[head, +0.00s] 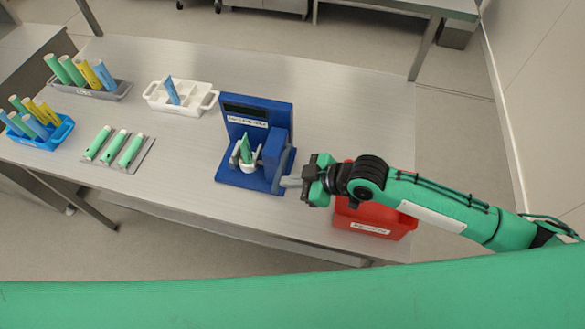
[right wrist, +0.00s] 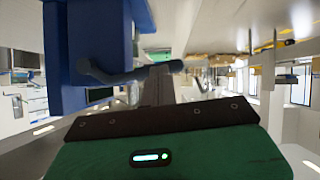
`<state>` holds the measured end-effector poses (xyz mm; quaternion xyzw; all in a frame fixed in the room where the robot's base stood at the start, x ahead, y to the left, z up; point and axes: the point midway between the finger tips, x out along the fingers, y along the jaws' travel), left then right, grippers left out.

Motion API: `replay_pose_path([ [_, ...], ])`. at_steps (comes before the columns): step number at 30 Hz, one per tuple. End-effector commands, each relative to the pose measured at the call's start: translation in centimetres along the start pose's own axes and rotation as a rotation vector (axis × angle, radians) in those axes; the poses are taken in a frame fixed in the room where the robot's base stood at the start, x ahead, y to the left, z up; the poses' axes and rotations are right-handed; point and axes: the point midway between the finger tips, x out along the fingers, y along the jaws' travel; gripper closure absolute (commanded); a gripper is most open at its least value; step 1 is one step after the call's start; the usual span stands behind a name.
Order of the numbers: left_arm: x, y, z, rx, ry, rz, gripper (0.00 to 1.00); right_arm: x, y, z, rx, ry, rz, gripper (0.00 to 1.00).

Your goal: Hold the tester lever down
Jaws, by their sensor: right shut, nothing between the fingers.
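The blue tester (head: 283,119) stands on the steel table with a dark display and a label on its upright plate. A green tube (head: 245,149) sits in its white cup (head: 248,166). The grey lever (head: 290,182) sticks out at the tester's lower right side. In the right wrist view the lever (right wrist: 112,76) shows as a dark bar beside the blue housing (right wrist: 95,40). My right gripper (head: 304,181) is shut and empty, at the lever's outer end. Whether it touches the lever is hard to tell. My left gripper is out of view.
A red bin (head: 372,222) stands right of the tester, under my right arm. A white compartment tray (head: 192,105) holds a blue tube. At left are a grey rack (head: 105,93), a blue bin (head: 42,143) with tubes and a grey mat (head: 140,160) with green tubes.

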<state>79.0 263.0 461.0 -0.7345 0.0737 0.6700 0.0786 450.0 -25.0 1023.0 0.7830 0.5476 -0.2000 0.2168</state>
Motion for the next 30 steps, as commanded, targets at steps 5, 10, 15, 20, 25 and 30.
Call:
replay_pose_path([
  [5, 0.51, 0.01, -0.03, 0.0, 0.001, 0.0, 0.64, 0.63, -0.33, 0.91, 0.002, 0.0, -0.001, 1.0],
  [10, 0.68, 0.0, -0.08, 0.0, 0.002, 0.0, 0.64, 0.88, -0.46, 1.28, 0.002, 0.0, -0.001, 1.0],
  [15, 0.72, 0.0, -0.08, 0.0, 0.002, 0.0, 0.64, 0.97, -0.5, 1.4, 0.002, 0.0, -0.001, 1.0],
  [20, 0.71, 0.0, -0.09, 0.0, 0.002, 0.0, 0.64, 0.97, -0.5, 1.4, 0.002, 0.0, -0.001, 1.0],
  [25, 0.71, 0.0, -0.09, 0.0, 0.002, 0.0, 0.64, 0.96, -0.5, 1.39, 0.002, 0.001, -0.001, 1.0],
  [30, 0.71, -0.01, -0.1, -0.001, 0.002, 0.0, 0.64, 0.96, -0.49, 1.38, 0.002, 0.001, -0.001, 1.0],
])
